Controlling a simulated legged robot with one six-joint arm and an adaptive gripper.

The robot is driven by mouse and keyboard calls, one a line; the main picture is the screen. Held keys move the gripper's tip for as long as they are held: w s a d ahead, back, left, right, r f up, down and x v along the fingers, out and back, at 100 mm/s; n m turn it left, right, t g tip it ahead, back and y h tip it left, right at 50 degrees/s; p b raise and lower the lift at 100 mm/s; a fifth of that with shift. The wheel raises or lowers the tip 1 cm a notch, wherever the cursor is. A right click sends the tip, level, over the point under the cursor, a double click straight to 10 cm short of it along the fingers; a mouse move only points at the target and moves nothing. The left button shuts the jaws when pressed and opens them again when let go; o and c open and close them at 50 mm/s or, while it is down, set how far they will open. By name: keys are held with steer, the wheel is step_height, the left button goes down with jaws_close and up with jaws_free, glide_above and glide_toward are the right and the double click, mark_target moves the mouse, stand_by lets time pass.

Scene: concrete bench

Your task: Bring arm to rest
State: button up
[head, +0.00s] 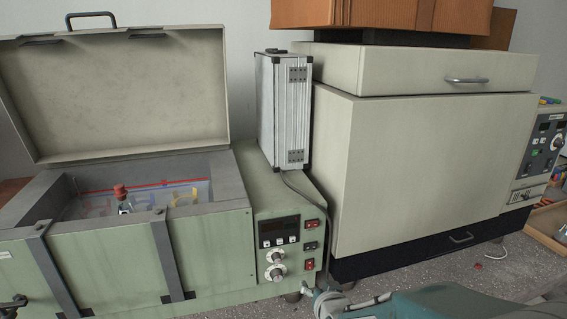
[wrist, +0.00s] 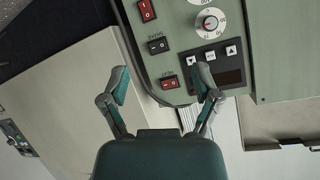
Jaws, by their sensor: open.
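My gripper (wrist: 162,84) shows in the wrist view with its two teal-and-grey fingers spread apart. Nothing is between the fingers. Beyond them is the green control panel (wrist: 182,62) with red and black switches, a dial and a dark display, seen upside down. I cannot tell the exact gap between the fingertips and the panel. In the head view, teal parts of my own arm show along the bottom edge right of centre, partly cut off; the gripper's fingers are not clear there.
A green bath unit (head: 115,255) stands at left with its lid (head: 130,95) raised; a red-capped bottle (head: 122,195) is inside. A silver case (head: 283,112) stands on its control end. A large cream cabinet (head: 420,165) fills the right. An open wooden tray (head: 547,222) is at far right.

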steer(key=s+d+r+g, duration=0.2)
steer(key=s+r, duration=0.1)
steer(key=s, duration=0.4)
steer(key=s+d+r+n+g+h, duration=0.1)
steer(key=s+d+r+g, duration=0.1)
steer(key=s, duration=0.6)
steer(key=s+d+r+g+h, duration=0.1)
steer(key=s+d+r+g, duration=0.1)
steer(key=s+r, duration=0.3)
steer(key=shift+s+d+n+g, duration=0.35)
steer(key=shift+s+d, duration=0.45)
steer(key=shift+s, duration=0.35)
steer(key=shift+r, duration=0.1)
